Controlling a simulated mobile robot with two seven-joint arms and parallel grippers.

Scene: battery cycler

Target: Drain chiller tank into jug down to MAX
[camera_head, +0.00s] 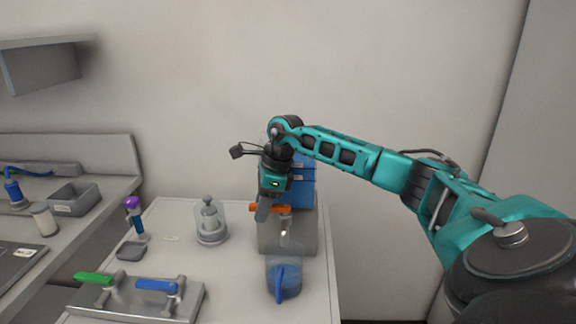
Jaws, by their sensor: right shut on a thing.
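The chiller is a grey box (307,236) with a blue part (303,190) on top, partly hidden behind my right arm. An orange lever (284,208) sits at its front, above a small spout (284,233). My right gripper (264,213) points down and is shut on the left end of the orange lever. A clear jug (284,279) with a blue handle stands below the spout, in front of the chiller, with blue liquid in its lower part. The MAX mark and the liquid level in the tank are too small or hidden to read. My left gripper is out of view.
A clear-covered grey device (211,222) stands left of the chiller. A purple-topped tool (135,217) stands further left. A plate with green (94,279) and blue (157,286) levers lies at the front left. The table's middle is clear.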

